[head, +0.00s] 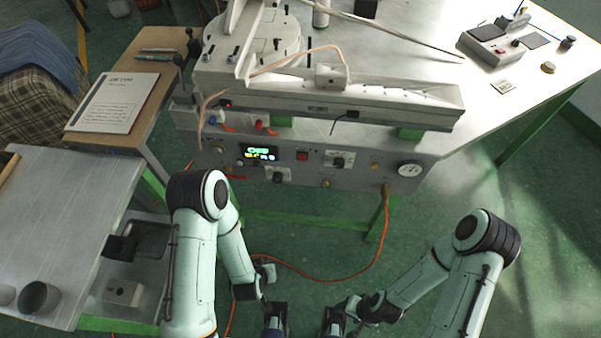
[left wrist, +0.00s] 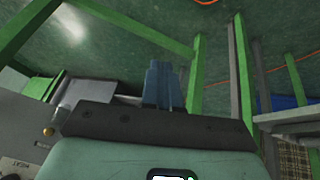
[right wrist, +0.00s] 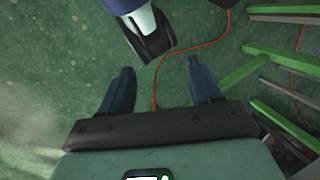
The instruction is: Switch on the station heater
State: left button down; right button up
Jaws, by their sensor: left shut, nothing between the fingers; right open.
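The station's grey front panel (head: 225,165) faces me below the bench top. It carries a lit display (head: 258,153), a red switch (head: 302,155), black knobs (head: 338,162) and a round gauge (head: 410,170). Whether the red switch is on or off is too small to tell. My left gripper (head: 274,322) is shut and empty, low in front of the panel; its closed fingers show in the left wrist view (left wrist: 163,85). My right gripper (head: 337,322) is open and empty beside it; its spread fingers show in the right wrist view (right wrist: 160,78). Neither touches the panel.
An orange cable (head: 320,279) hangs from the panel and loops over the green floor. A grey side table (head: 65,215) with a dark cup (head: 39,298) stands at left. A wooden desk with a booklet (head: 112,103) is behind it. Floor at right is open.

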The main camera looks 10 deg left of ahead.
aim_at(302, 157)
pick_arm(q)
jog(key=w+d+r+m+t+y+b, duration=0.1)
jog(key=w+d+r+m+t+b, duration=0.15)
jog(key=w+r+t+b, duration=0.5)
jog(key=w+d+r+t+b, duration=0.1)
jog(key=d+r+t, duration=0.1)
jog(key=r, duration=0.3)
jog(key=w+d+r+t+h, duration=0.1)
jog(key=w+d+r+t, duration=0.1)
jog(key=r+t, duration=0.3)
jog(key=shift+w+d+r+b, duration=0.15)
jog(key=shift+d+r+b, duration=0.25)
jog(key=shift+d, duration=0.4)
pick_arm(e)
jog(key=w+d+f+t, duration=0.1)
jog(key=w+f, duration=0.2)
jog(key=f, duration=0.7)
jog(key=shift+w+d+f, duration=0.15)
jog(key=shift+w, duration=0.2)
pick_arm(q)
jog(key=shift+m, duration=0.25)
